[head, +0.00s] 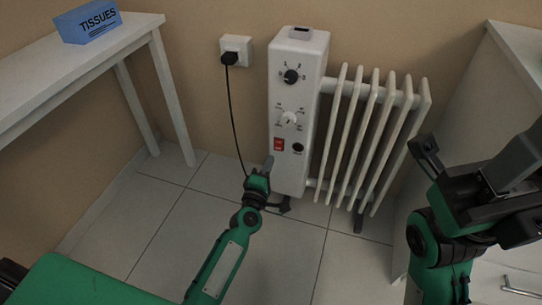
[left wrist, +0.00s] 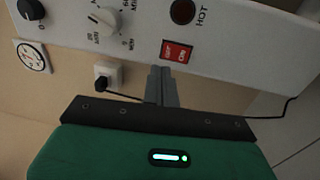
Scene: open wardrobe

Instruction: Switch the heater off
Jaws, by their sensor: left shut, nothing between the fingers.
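The white heater (head: 284,182) stands against the wall, with its control panel facing me. Its red rocker switch (head: 279,144) sits low on the panel, left of a dark round lamp (head: 298,147) marked HOT. The switch also shows in the left wrist view (left wrist: 177,50), with OFF and ON lettering; I cannot tell which side is pressed. My left gripper (head: 268,163) is shut and empty. Its fingertips (left wrist: 161,71) are just below the switch, close to the panel; contact is not clear. My right gripper (head: 478,190) is open and empty at the right, away from the heater.
Two knobs (head: 291,76) (head: 289,118) sit above the switch. A cord runs from the wall socket (head: 237,45) towards the floor beside the heater. A white table (head: 110,42) with a blue tissue box (head: 88,20) stands left. White furniture (head: 470,95) is at right.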

